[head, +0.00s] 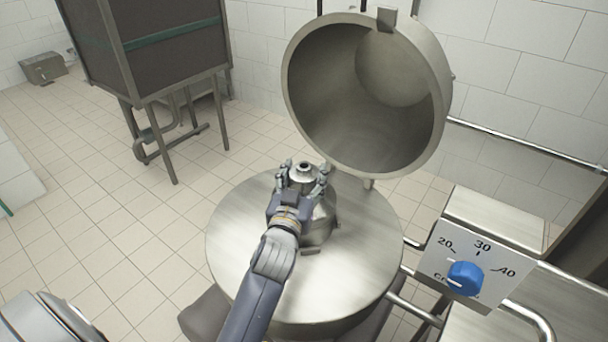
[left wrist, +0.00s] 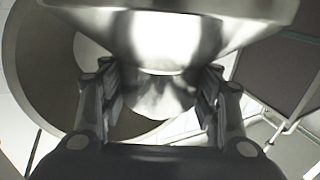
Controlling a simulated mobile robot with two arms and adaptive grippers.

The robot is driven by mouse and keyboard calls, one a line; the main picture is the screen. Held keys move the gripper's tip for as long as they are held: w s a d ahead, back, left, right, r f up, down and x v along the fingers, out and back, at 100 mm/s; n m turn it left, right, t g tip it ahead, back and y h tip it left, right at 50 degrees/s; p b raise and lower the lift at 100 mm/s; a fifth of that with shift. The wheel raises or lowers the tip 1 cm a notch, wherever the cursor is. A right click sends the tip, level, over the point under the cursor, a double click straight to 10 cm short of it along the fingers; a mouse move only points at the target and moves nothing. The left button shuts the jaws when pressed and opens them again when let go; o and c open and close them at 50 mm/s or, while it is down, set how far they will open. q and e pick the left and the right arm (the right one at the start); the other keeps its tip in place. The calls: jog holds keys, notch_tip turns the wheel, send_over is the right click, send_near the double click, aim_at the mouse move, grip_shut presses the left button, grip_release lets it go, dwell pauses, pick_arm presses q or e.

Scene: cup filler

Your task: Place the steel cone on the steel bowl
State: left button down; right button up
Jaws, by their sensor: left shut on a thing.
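The steel cone (head: 319,217) is upright, its wide part low and its narrow neck at the top, over the broad round steel top (head: 240,250) of a large vessel, which I take as the steel bowl. I cannot tell whether the cone touches it. My left gripper (head: 303,175) is shut on the cone's neck. In the left wrist view, the cone (left wrist: 165,38) has its narrow part between my left fingers (left wrist: 160,95), and its wide part fills the upper middle. My arm hides part of the round top. My right gripper is not in view.
A hollow round steel lid (head: 330,100) stands tilted open behind the vessel. A control panel with a blue knob (head: 465,277) and pipes are at the right. A dark cabinet on legs (head: 150,55) stands at the back left. Tiled floor (head: 110,220) is clear at left.

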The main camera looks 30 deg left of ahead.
pick_arm(q)
jog(key=shift+c, duration=2.3)
grip_release()
jog(key=shift+r, duration=0.1)
jog(key=shift+f, duration=0.25)
jog(key=shift+v, duration=3.8)
jog(key=shift+r, duration=0.15)
